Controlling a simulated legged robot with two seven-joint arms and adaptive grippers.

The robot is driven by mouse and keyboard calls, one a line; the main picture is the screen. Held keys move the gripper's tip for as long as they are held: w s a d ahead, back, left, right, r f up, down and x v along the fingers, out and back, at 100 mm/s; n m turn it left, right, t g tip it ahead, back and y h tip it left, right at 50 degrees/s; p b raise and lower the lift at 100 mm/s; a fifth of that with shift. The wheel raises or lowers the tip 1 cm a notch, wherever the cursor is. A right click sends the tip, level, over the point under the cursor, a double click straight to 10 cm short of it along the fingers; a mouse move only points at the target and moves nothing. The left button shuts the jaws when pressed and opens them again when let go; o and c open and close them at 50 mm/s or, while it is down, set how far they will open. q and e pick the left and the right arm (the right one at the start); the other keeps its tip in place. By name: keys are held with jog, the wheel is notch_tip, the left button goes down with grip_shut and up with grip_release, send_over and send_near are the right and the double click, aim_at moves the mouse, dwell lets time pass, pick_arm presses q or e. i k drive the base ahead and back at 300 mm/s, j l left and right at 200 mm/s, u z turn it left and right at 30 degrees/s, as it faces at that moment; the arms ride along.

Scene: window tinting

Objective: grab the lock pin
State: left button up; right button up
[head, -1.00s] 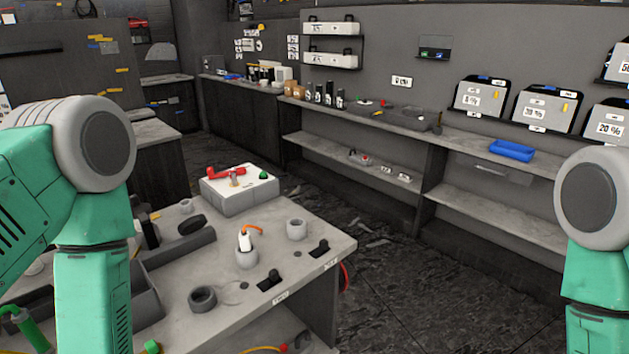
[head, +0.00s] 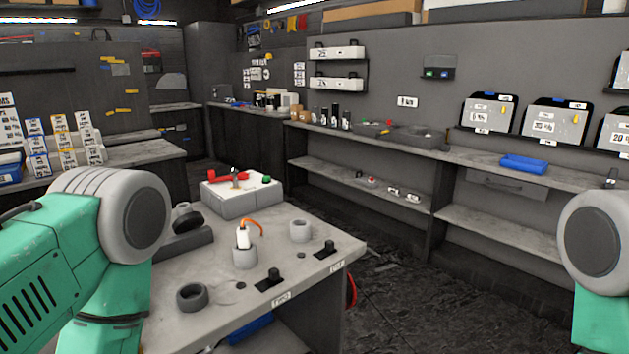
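No part is clearly recognisable as the lock pin. A white block (head: 241,204) on the workbench carries a red handle (head: 228,179), a small upright metal piece (head: 236,176) and a green knob (head: 266,180). Nearer, a white bottle-like piece with an orange curved tube (head: 244,236) stands in a grey round holder (head: 245,258). Both of my arms show at the left and right edges, but neither gripper is in the picture. My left arm covers the left part of the workbench.
The workbench (head: 330,262) also holds empty grey rings (head: 192,296) and black knobbed switches (head: 274,281). A long wall counter (head: 470,154) with a blue tray (head: 525,164) runs behind. Dark floor (head: 400,310) lies open between them.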

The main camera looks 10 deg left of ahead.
aim_at(235, 178)
jog(key=i+j+u, duration=0.15)
jog(key=u, duration=0.15)
jog(key=i+j+u, duration=0.1)
jog(key=u, duration=0.25)
jog(key=i+l+u, duration=0.1)
jog(key=l, duration=0.45)
jog(key=i+l, duration=0.15)
jog(key=l, duration=0.4)
jog(key=i+l+u, duration=0.15)
jog(key=l, duration=0.45)
jog(key=i+l+u, duration=0.2)
jog(key=l, duration=0.45)
jog(key=i+l+u, duration=0.2)
jog(key=l, duration=0.5)
jog(key=l+u, duration=0.2)
jog(key=l, duration=0.5)
jog(key=i+l+u, duration=0.2)
jog(key=l, duration=0.55)
jog(key=k, duration=0.05)
